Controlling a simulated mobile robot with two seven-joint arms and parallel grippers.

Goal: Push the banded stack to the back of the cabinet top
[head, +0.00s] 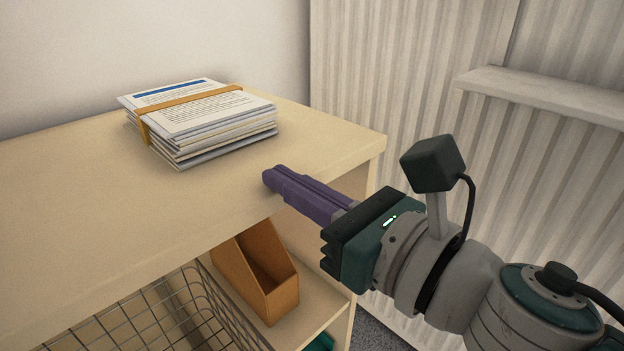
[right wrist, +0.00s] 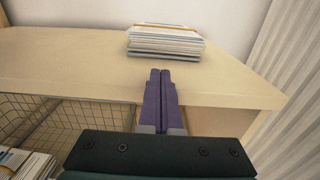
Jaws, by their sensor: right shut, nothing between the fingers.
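The banded stack (head: 205,118) is a pile of printed papers with an orange band around it. It lies flat on the cabinet top (head: 60,215), towards the back, with bare top in front of it. It also shows in the right wrist view (right wrist: 164,42), straight ahead of the fingers. My right gripper (head: 270,178) is shut and empty, its purple fingers over the front part of the cabinet top, pointing at the stack. There is a gap between the fingertips and the stack. My left gripper is in neither view.
A wall (head: 150,40) stands behind the cabinet top. Below are a wire basket (head: 150,315) and an orange-brown file holder (head: 258,270) on a shelf. A ribbed panel (head: 400,90) with a ledge (head: 545,92) stands at the right. The cabinet top is clear left of the stack.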

